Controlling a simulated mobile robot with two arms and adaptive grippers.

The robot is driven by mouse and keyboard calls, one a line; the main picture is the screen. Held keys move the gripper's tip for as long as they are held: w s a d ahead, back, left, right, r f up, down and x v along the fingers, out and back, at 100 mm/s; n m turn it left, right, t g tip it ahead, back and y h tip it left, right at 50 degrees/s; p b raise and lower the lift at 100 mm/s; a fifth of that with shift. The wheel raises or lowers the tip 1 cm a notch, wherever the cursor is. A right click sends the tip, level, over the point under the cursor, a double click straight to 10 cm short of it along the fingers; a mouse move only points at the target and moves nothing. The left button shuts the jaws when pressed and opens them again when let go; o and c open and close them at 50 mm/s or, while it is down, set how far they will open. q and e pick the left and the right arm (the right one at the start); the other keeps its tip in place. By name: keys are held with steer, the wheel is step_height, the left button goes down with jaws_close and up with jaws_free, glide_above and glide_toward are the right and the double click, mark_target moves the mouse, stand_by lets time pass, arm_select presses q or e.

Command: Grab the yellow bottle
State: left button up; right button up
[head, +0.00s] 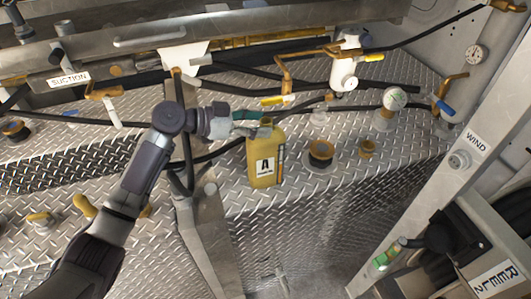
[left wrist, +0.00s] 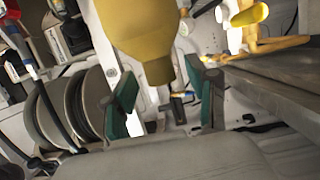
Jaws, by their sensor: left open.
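The yellow bottle (head: 264,163) stands upright on the diamond-plate deck near the middle of the head view, with a label marked "A" on its front. My left gripper (head: 254,122) is at its neck, coming in from the left. In the left wrist view the yellow bottle (left wrist: 146,30) fills the top middle, its neck pointing down the picture toward the space between the green-padded fingers of my left gripper (left wrist: 164,92). The fingers are open, one on each side of the neck's line. I cannot tell if they touch it. My right gripper is not in view.
A dark round fitting (head: 320,153) and a small brass fitting (head: 367,149) stand right of the bottle. Hoses and brass valves (head: 284,76) run behind it. A pressure gauge (head: 395,99) stands back right. A slanted "WIND" post (head: 452,160) bounds the right side.

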arm_select(q)
steer(key=shift+x, duration=1.2)
steer(key=shift+a, duration=0.1)
steer(key=c, duration=0.3)
steer(key=shift+r, duration=0.15)
jaws_close()
